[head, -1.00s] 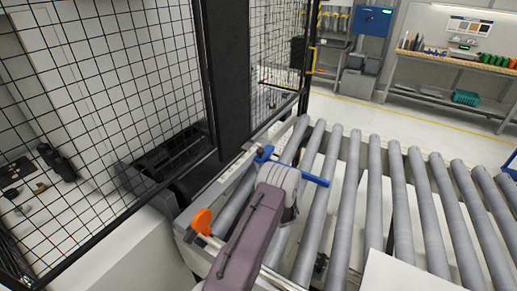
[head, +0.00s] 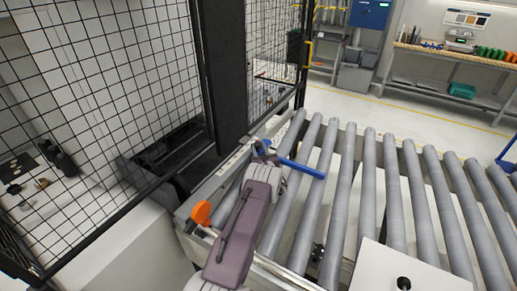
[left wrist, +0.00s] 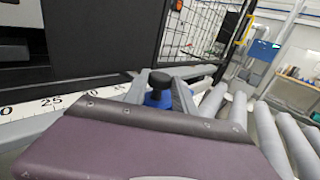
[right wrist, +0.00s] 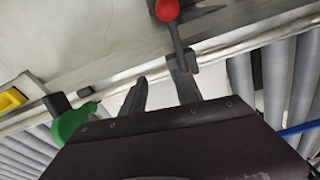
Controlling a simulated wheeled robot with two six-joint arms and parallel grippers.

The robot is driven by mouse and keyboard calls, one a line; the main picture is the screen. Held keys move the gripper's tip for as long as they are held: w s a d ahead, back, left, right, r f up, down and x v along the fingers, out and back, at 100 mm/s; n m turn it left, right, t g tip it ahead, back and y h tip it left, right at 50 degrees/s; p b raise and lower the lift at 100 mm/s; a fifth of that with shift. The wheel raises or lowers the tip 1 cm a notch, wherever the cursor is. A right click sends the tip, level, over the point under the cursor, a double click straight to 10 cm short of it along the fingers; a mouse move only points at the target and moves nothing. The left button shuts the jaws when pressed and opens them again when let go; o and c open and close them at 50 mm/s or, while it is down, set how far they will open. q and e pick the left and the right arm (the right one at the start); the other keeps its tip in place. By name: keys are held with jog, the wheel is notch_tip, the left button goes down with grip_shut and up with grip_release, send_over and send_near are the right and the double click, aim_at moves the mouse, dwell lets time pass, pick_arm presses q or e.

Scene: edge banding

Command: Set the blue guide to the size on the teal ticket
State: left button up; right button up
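The blue guide (head: 300,167) is a blue bar lying across the rollers, with a blue knob (head: 262,147) at its fence-side end. In the left wrist view the knob (left wrist: 158,97) has a black top. My left gripper (head: 267,160) is at this knob, its fingers apart on either side of it; contact cannot be told. A ruler scale (left wrist: 50,102) with printed numbers runs along the rail; the guide's reading is not visible. My right gripper (right wrist: 160,80) is open and empty, near a red-ball lever (right wrist: 167,10). I see no teal ticket.
An orange handle (head: 201,213) stands on the rail near my left arm. A black mesh fence (head: 90,110) borders the left side. A green handle (right wrist: 72,122) and a yellow part (right wrist: 10,99) show in the right wrist view. Rollers (head: 370,190) to the right are mostly clear.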

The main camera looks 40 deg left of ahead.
pick_arm(q)
grip_shut()
jog(key=shift+r, duration=0.15)
dwell(0.9)
